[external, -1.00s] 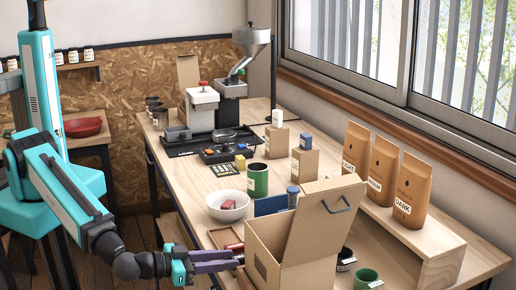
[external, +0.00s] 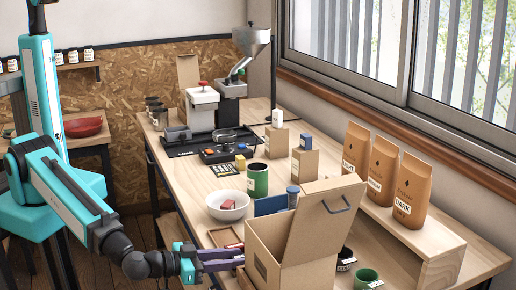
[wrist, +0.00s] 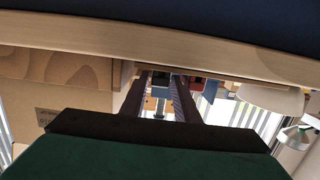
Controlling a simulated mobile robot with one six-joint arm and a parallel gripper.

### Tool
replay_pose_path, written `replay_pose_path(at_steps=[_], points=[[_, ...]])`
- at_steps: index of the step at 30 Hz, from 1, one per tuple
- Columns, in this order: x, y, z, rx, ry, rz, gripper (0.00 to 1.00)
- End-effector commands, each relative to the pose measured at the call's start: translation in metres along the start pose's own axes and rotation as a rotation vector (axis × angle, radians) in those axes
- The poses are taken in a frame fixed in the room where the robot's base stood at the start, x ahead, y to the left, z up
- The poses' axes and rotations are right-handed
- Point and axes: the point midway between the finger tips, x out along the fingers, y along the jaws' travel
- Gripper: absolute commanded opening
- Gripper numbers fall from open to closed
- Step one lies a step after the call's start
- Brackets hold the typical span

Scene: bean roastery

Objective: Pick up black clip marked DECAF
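I cannot make out a black clip marked DECAF in either view. My gripper (external: 242,259) has its two purple fingers apart, at the near edge of the table, left of the open cardboard box (external: 262,267). A shallow wooden tray (external: 212,232) with a red item (external: 233,246) lies just beyond the fingers. In the wrist view my gripper (wrist: 162,76) shows both dark fingers with a gap between them. Small blue and red items show beyond the fingertips, too small to name. No object is visibly held.
The cardboard box stands close to the fingers, its lid up. A white bowl (external: 228,213), a green can (external: 257,180) and a blue panel (external: 270,205) stand beyond. A black cup (external: 345,261) and green cup (external: 366,277) are right of the box. Coffee bags (external: 410,192) stand on a riser.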

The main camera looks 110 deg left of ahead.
Motion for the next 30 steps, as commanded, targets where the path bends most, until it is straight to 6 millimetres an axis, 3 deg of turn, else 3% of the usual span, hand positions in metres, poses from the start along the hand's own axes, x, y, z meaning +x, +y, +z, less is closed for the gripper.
replay_pose_path(at_steps=[12, 29, 30], points=[[0.029, 0.000, -0.002, 0.000, 0.000, 0.001, 0.28], [0.030, 0.000, -0.001, 0.000, 0.000, 0.001, 0.28], [0.030, 0.000, -0.001, 0.000, 0.000, 0.001, 0.25]])
